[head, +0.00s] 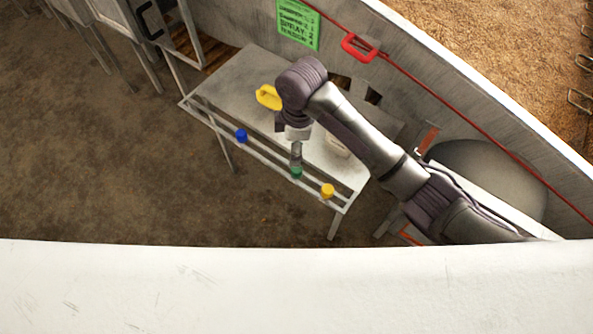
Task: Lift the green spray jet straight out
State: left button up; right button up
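The green spray jet (297,173) sits in the rail rack (262,152) along the front edge of the grey metal table, between a blue jet (241,135) and a yellow jet (327,191). My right arm reaches in from the right, and its gripper (296,160) points down just above the green jet. The fingers are small and seen from above, so I cannot tell whether they are open, shut or touching the jet. The lower part of the green jet is hidden. My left gripper is not in view.
A yellow handled object (268,97) lies on the table (240,88) behind the rack. A pale round object (337,146) is partly hidden behind my arm. A green sign (298,24) and a red handle (358,47) on a red cord are at the wall. A white ledge (290,285) crosses the foreground.

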jog(key=w+r+n, duration=0.1)
send_over(297, 169)
jog(key=shift+h, duration=0.4)
jog(key=f, duration=0.5)
jog(key=f+b, duration=0.1)
jog(key=f, duration=0.2)
jog(key=shift+w+a, duration=0.15)
jog(key=shift+w, duration=0.25)
jog(key=f, duration=0.4)
jog(key=shift+s, duration=0.4)
jog(key=shift+f, duration=0.6)
jog(key=c, duration=1.2)
